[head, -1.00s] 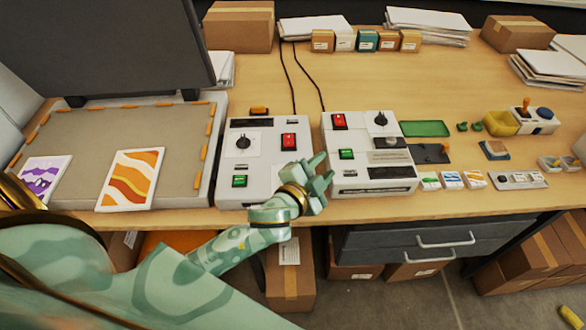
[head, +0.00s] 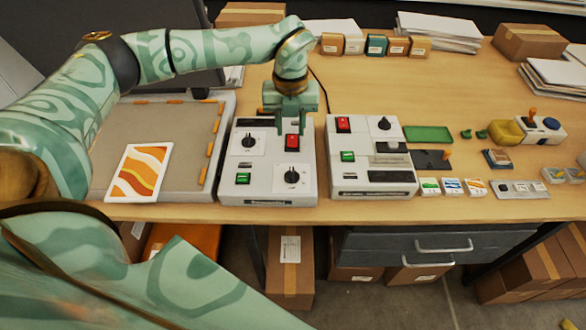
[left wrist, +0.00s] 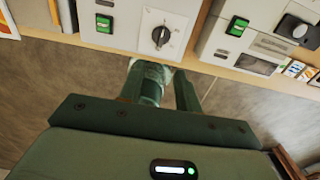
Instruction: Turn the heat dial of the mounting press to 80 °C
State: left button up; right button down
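The mounting press at the left has a flat grey bed (head: 160,190). Next to it, a light grey control box (head: 268,188) carries an upper-left dial (head: 248,140), a lower-right dial (head: 291,176), a red switch (head: 292,142) and a green button (head: 242,178). I cannot read the dial marks or tell which is the heat dial. The lower-right dial also shows in the left wrist view (left wrist: 160,36), its knob roughly upright. My left gripper (head: 292,122) appears over the box's back part in the head view, fingers apart and empty, touching no dial. My right gripper is out of view.
A second grey box (head: 372,178) with one dial and a red switch stands to the right. An orange-striped print (head: 138,172) lies on the press bed's front. Small boxes and paper stacks (head: 440,28) line the back. The table's front edge is just before the boxes.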

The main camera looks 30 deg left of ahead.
aim_at(292, 173)
pick_arm(q)
notch_tip(292, 173, down, 16)
jog(key=shift+d+r+b, duration=0.1)
jog(key=shift+d+b, duration=0.05)
jog(key=shift+b, duration=0.15)
grip_shut()
